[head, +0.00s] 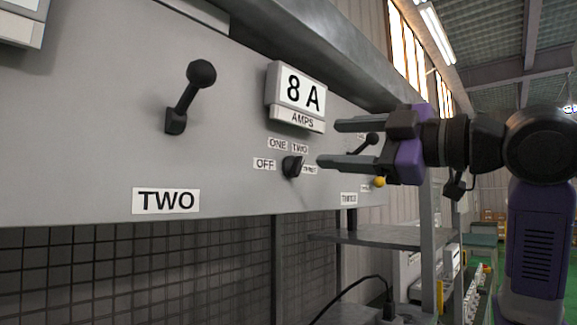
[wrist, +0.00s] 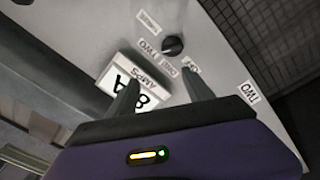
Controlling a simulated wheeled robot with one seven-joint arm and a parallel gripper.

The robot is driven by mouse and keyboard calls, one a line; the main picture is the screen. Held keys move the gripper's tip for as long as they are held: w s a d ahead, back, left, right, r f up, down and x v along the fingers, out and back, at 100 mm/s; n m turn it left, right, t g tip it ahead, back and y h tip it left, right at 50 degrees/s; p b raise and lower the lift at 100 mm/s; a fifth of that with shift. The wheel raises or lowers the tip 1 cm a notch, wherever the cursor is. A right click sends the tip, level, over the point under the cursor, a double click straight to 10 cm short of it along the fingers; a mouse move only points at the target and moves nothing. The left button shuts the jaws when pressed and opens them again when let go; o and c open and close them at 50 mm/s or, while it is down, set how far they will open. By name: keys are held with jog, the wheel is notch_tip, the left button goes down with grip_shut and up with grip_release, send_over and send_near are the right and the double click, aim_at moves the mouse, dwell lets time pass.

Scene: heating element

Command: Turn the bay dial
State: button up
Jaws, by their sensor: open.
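The bay dial (head: 293,166) is a small black knob on the grey panel, with OFF, ONE, TWO and THREE labels around it. I cannot tell which label it points at. It also shows in the wrist view (wrist: 173,46), beyond the fingertips. My gripper (head: 329,143) is open and empty, to the right of the dial in the head view and apart from it. In the wrist view its two fingers (wrist: 158,84) are spread, with the dial above the gap between them. The fingers partly cover the amps display in that view.
The 8 A amps display (head: 298,92) sticks out above the dial. A black lever (head: 190,95) stands out at left above a TWO plate (head: 166,201). Another lever (head: 366,143) and a yellow knob (head: 379,182) are by the gripper. A shelf (head: 385,236) lies below.

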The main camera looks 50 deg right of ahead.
aim_at(301, 166)
jog(key=shift+n+g, duration=0.3)
jog(key=shift+g, duration=0.4)
jog(key=w+f, duration=0.1)
jog(key=w, duration=0.1)
jog(key=w+f+p, duration=0.1)
jog(key=w, duration=0.2)
jog(key=w+f+p, duration=0.1)
jog(key=w, duration=0.2)
jog(key=shift+d, duration=0.1)
grip_shut()
